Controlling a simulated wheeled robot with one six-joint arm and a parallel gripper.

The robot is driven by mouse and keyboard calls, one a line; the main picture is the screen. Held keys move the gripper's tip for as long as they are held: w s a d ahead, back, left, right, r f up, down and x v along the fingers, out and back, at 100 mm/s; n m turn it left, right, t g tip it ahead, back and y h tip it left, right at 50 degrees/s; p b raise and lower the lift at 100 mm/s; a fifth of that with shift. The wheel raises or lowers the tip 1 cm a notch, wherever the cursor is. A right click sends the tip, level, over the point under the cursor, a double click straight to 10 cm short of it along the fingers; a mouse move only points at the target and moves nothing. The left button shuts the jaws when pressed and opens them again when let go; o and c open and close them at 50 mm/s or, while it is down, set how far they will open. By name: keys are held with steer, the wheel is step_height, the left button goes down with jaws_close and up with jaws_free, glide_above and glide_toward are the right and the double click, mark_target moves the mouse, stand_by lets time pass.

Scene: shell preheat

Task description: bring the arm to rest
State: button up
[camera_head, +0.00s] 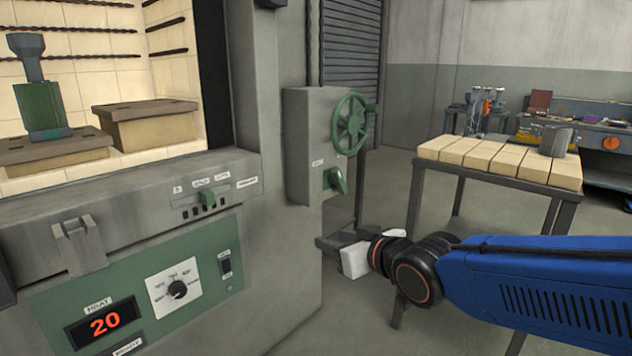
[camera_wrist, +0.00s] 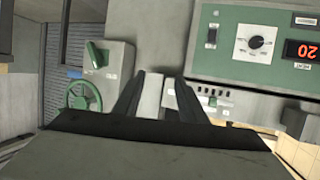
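My blue arm (camera_head: 545,285) reaches in from the right in the head view. My gripper (camera_head: 330,241) is in front of the furnace's right side, below the green lever. In the wrist view my gripper (camera_wrist: 158,85) shows two dark fingers standing apart, with a pale strip visible between them. I see nothing clearly held. The furnace (camera_head: 285,265) has a green control panel (camera_head: 210,265) with a knob and a display reading 20. In the wrist view the panel (camera_wrist: 226,48) appears turned over, at the upper right.
The furnace's opening shows a green tool-shaped piece (camera_head: 40,105) on a block and a tan block (camera_head: 145,125). A green handwheel (camera_head: 350,124) and lever (camera_head: 336,181) stick out above my gripper. A brick-topped table (camera_head: 478,160) bearing a grey cylinder (camera_head: 556,142) stands behind my arm.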

steer(key=s+d+f+m+g+h, duration=0.1)
steer(key=s+d+f+m+h, duration=0.2)
steer(key=d, duration=0.4)
steer(key=s+d+f+g+h, duration=0.1)
steer(key=s+d+f+g, duration=0.15)
steer(key=s+d, duration=0.35)
steer(key=s+d+f+m+g+h, duration=0.1)
steer(key=s+d+f+m+h, duration=0.15)
steer(key=d, duration=0.55)
steer(key=s+d+f+g, duration=0.1)
steer(key=s+d+f, duration=0.1)
steer(key=s, duration=0.3)
steer(key=s+d+f+g, duration=0.1)
steer(key=s+d, duration=0.2)
steer(key=s, duration=0.1)
steer(key=shift+s+f+m+h, duration=0.35)
steer(key=shift+s+m+h, duration=0.05)
steer(key=shift+m+h, duration=0.05)
steer(key=shift+g, duration=0.25)
